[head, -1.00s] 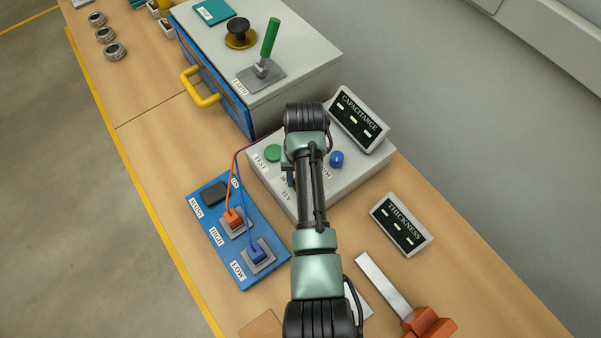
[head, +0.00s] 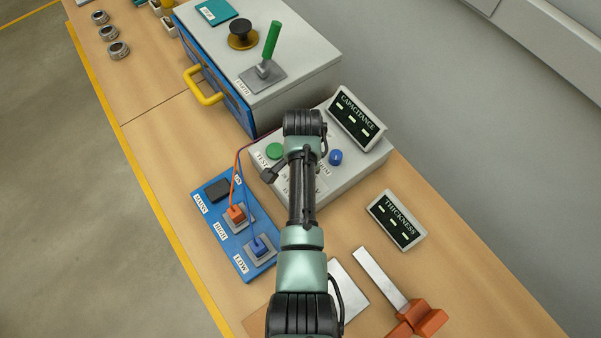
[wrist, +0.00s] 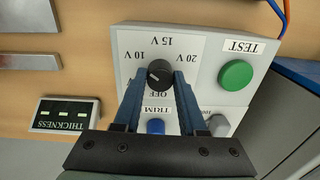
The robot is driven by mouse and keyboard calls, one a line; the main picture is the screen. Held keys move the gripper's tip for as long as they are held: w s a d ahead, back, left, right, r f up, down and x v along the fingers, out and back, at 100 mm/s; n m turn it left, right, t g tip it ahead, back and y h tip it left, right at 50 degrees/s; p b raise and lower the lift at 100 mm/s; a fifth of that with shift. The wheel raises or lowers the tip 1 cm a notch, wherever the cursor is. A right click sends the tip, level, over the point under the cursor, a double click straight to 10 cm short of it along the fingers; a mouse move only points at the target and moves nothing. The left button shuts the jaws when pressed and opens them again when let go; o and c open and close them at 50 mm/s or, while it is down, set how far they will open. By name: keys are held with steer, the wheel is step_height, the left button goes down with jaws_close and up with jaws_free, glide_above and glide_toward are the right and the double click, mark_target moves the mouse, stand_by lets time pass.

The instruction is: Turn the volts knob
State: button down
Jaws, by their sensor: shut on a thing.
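The black volts knob (wrist: 160,70) sits on a white dial plate in the wrist view, with 10 V, 15 V, 20 V and OFF printed around it. A small pale pointer mark shows on its left part, roughly on the 10 V side. My gripper (wrist: 159,78) has its two blue fingers on either side of the knob, shut on it. In the head view my arm hides the knob and the fingers. The grey meter box (head: 348,174) carrying the knob stands on the bench.
A green TEST button (wrist: 235,75) and a blue TRIM knob (wrist: 156,127) are close to the fingers. The capacitance display (head: 357,118) stands behind. A blue terminal board (head: 222,217) with leads lies left. The thickness display (head: 396,220) and a metal bar (head: 380,278) lie right.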

steer(key=m, duration=0.5)
steer(key=shift+w+r+m+p, duration=0.1)
steer(key=shift+m+p, duration=0.2)
steer(key=shift+p, duration=0.1)
steer(key=m, duration=0.5)
stand_by(0.4)
steer(key=shift+c, duration=2.3)
jaws_free()
step_height(320, 180, up, 13)
steer(key=b, duration=0.2)
steer(key=shift+s, duration=0.25)
